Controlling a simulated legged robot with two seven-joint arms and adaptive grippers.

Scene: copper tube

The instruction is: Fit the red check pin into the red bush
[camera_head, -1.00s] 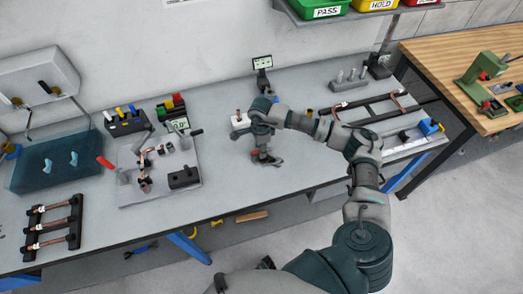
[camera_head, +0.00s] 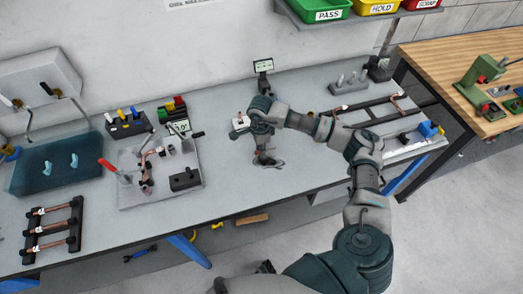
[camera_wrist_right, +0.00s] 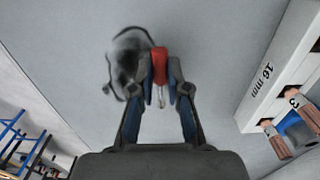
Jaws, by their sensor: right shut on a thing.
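My right gripper (camera_wrist_right: 160,78) is shut on the red check pin (camera_wrist_right: 159,62) in the right wrist view. The red body sits between the two fingertips, and a thin pale metal shank shows below it, between the fingers. In the head view the right gripper (camera_head: 266,158) is above the middle of the grey bench, pointing down; the pin is too small there to make out well. I cannot pick out the red bush for sure in either view. My left gripper is not in view.
A fixture plate (camera_head: 132,197) with a copper tube and a red-handled clamp stands left of the gripper. A small display (camera_head: 263,66) stands behind it. A black rack with copper tubes (camera_head: 375,105) lies to the right. Bare bench lies between plate and gripper.

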